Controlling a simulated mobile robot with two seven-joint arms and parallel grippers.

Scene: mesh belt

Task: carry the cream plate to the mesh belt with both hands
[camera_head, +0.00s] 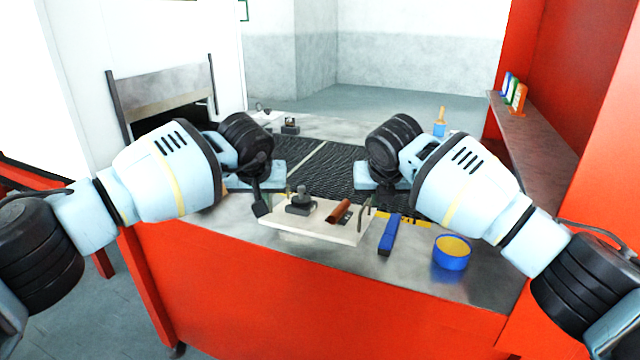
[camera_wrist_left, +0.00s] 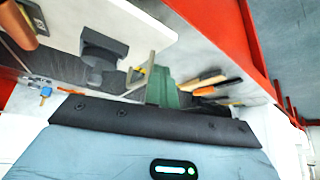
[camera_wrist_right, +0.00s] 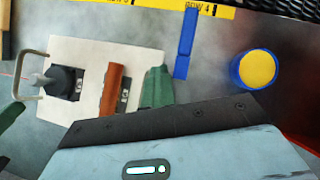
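The cream plate (camera_head: 277,222) lies at the front of the metal worktop, bearing a black knobbed fixture (camera_head: 300,204) and a copper-brown cylinder (camera_head: 340,212). A bent metal handle rises at each end; the left handle (camera_wrist_right: 17,75) shows in the right wrist view. The black mesh belt (camera_head: 325,172) runs behind the plate. My left gripper (camera_head: 262,207) is at the plate's left end, its green finger (camera_wrist_left: 162,88) beside the handle (camera_wrist_left: 138,75). My right gripper (camera_head: 371,202) is at the right end; its green finger (camera_wrist_right: 157,88) hides the handle there. Neither finger gap shows.
A blue bar (camera_head: 390,234) and a blue round tub (camera_head: 452,252) with yellow inside stand right of the plate. Orange-handled tools (camera_wrist_left: 215,88) lie left of it. A red-framed shelf (camera_head: 540,150) bounds the right side. Small items stand beyond the belt.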

